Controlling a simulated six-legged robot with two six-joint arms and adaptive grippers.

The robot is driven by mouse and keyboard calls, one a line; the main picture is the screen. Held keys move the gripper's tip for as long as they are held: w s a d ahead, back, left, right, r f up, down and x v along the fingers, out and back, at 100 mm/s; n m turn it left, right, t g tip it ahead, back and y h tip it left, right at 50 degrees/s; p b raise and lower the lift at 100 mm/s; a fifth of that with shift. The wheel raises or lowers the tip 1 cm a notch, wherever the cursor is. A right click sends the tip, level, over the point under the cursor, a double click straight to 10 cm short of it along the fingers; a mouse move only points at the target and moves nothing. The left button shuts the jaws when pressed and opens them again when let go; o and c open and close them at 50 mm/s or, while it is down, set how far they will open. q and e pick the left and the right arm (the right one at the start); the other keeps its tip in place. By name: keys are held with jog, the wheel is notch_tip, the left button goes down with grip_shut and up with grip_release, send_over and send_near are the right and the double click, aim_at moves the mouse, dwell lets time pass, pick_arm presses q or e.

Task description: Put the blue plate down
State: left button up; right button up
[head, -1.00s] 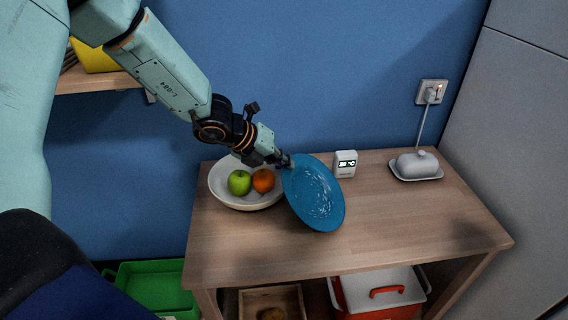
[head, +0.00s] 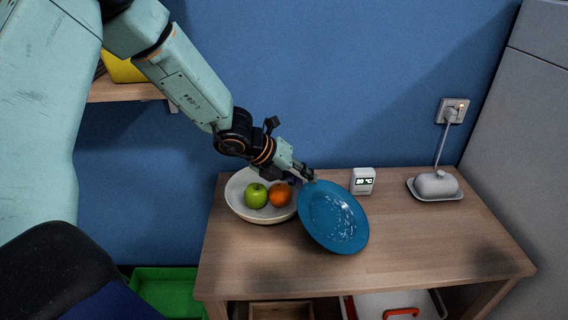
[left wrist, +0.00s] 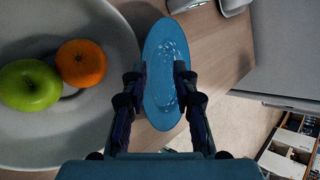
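The blue plate (head: 334,217) is tilted over the left part of the wooden table (head: 430,235), just right of the fruit bowl. My left gripper (head: 309,178) is shut on the plate's upper left rim. In the left wrist view the plate (left wrist: 166,62) stands between the two fingers of my left gripper (left wrist: 160,78). Whether the plate's lower edge touches the table I cannot tell. My right gripper is not in view.
A white bowl (head: 236,198) with a green apple (head: 255,196) and an orange (head: 281,195) is close beside the plate. A small white thermometer display (head: 363,181) and a butter dish (head: 436,186) stand at the back. The table's right middle is clear.

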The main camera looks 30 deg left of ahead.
pick_arm(q)
jog(key=p+v, duration=1)
jog(key=v, duration=0.2)
